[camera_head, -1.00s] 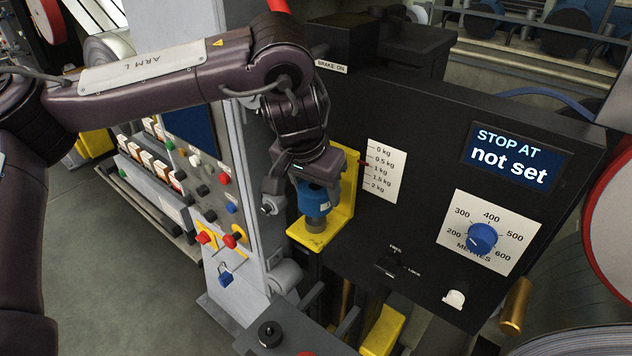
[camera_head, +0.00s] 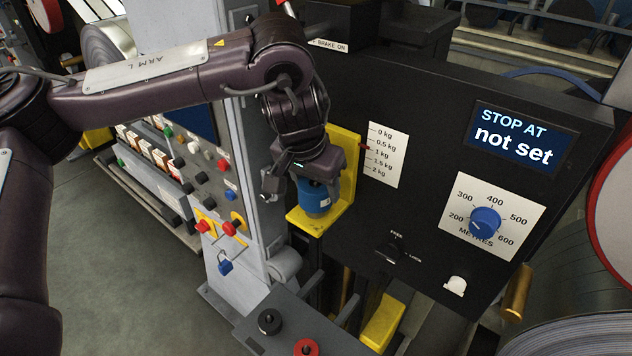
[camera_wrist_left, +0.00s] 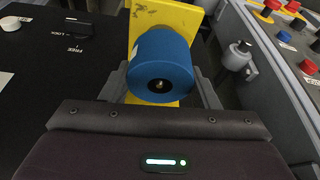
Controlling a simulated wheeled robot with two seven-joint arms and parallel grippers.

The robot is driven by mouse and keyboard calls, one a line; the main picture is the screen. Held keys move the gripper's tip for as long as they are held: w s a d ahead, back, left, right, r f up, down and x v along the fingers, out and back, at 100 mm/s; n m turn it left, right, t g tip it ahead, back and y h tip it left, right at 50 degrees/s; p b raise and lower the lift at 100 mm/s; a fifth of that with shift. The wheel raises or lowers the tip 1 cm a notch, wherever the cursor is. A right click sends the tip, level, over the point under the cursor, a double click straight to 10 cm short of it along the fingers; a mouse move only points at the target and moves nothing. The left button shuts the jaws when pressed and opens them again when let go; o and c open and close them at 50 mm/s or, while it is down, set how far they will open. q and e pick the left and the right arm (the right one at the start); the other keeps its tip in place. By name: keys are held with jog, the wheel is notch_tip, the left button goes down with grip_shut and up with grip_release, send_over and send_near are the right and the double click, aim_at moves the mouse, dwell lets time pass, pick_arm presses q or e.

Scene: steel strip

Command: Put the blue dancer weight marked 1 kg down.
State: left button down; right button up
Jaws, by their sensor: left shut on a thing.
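The blue dancer weight (camera_head: 314,198) is a short cylinder with a pale mark that I cannot read at this size. My left gripper (camera_head: 303,178) is shut on it from above. The weight is upright at the foot plate of the yellow bracket (camera_head: 345,190); whether it rests fully on the plate is hard to tell. In the left wrist view the weight (camera_wrist_left: 160,62) sits between the two grey fingers, with its dark centre hole towards me and the yellow bracket (camera_wrist_left: 180,14) behind it. My right gripper is out of view.
A kg scale (camera_head: 387,155) is on the black panel right of the bracket. A grey tray (camera_head: 262,338) below holds a black weight (camera_head: 270,321) and a red weight (camera_head: 306,348). A grey post with a control panel (camera_head: 215,170) stands close on the left.

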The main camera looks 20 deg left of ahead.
pick_arm(q)
jog(key=shift+f, duration=0.15)
jog(key=shift+c, duration=2.4)
grip_release()
jog(key=shift+o, duration=0.2)
jog(key=shift+s+f, duration=0.1)
jog(key=shift+f, duration=0.05)
jog(key=shift+r, duration=0.4)
jog(key=v, duration=0.7)
jog(key=shift+r+b, duration=0.15)
jog(key=shift+b, duration=0.25)
